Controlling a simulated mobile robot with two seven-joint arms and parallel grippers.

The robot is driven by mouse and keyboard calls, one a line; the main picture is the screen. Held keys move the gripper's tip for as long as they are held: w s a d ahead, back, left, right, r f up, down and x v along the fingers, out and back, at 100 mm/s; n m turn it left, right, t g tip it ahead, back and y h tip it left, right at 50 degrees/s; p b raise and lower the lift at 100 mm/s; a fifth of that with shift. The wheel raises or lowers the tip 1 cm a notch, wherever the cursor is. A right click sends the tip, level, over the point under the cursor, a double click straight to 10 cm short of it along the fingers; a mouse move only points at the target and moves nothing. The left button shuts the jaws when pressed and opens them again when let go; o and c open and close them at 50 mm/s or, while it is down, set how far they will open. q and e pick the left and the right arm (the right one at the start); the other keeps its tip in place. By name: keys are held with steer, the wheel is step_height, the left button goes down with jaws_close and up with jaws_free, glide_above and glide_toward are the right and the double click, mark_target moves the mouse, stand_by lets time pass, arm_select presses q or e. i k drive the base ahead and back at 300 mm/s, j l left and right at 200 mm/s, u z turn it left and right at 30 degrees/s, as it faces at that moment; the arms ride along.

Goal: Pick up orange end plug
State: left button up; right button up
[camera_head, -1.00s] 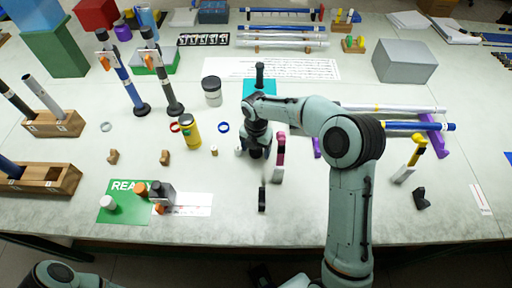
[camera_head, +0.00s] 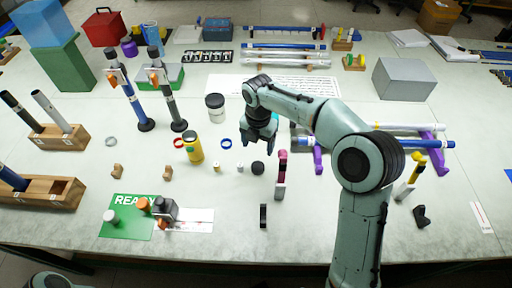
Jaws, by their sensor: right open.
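A short orange cylinder (camera_head: 143,204), which looks like the orange end plug, is at the READY mat (camera_head: 122,226), beside a dark grey block (camera_head: 164,209). Another orange piece (camera_head: 164,224) shows at the front of that block; I cannot tell if it is part of it. My right gripper (camera_head: 258,142) is open and empty above the middle of the table, well to the right of and behind the mat. My left gripper is out of view; only a piece of my left arm shows at the bottom left.
A white plug (camera_head: 110,216) is on the mat. A yellow can (camera_head: 193,148), a black round piece (camera_head: 257,168) and a pink-topped marker (camera_head: 281,172) stand mid-table. Wooden racks (camera_head: 55,136) with rods are at the left. The front strip right of the mat is mostly clear.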

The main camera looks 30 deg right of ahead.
mark_target(142, 204)
steer(key=k+j, duration=0.15)
steer(key=j, duration=0.2)
steer(key=k+j, duration=0.2)
steer(key=j, duration=0.2)
steer(key=k+j, duration=0.15)
steer(key=j, duration=0.2)
steer(key=k+j, duration=0.2)
steer(key=j, duration=0.15)
steer(key=k+j, duration=0.15)
steer(key=j, duration=0.25)
